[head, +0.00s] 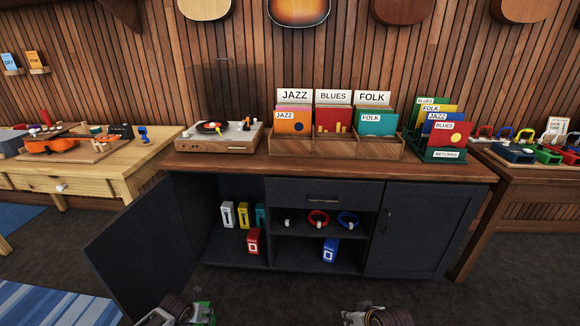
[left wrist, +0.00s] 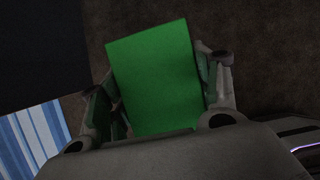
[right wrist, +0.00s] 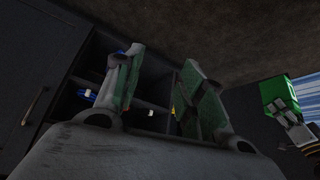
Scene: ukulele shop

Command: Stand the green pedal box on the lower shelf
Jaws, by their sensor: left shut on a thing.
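The green pedal box (left wrist: 152,85) fills the space between the fingers of my left gripper (left wrist: 163,74), which is shut on it. The box (head: 203,312) shows only partly at the bottom edge of the head view, low in front of the cabinet. It also shows in the right wrist view (right wrist: 278,92). My right gripper (right wrist: 163,62) is open and empty, facing the cabinet from below right of centre in the head view. In the cabinet, a red box (head: 253,243) and a blue box (head: 330,250) stand on the lower shelf (head: 293,256).
White (head: 228,214), yellow (head: 243,215) and teal (head: 260,216) boxes stand above the red one. Headphone-like rings (head: 318,218) lie on the middle shelf. The left cabinet door (head: 145,245) is swung open. Record bins (head: 340,147) and a turntable (head: 215,137) stand on top.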

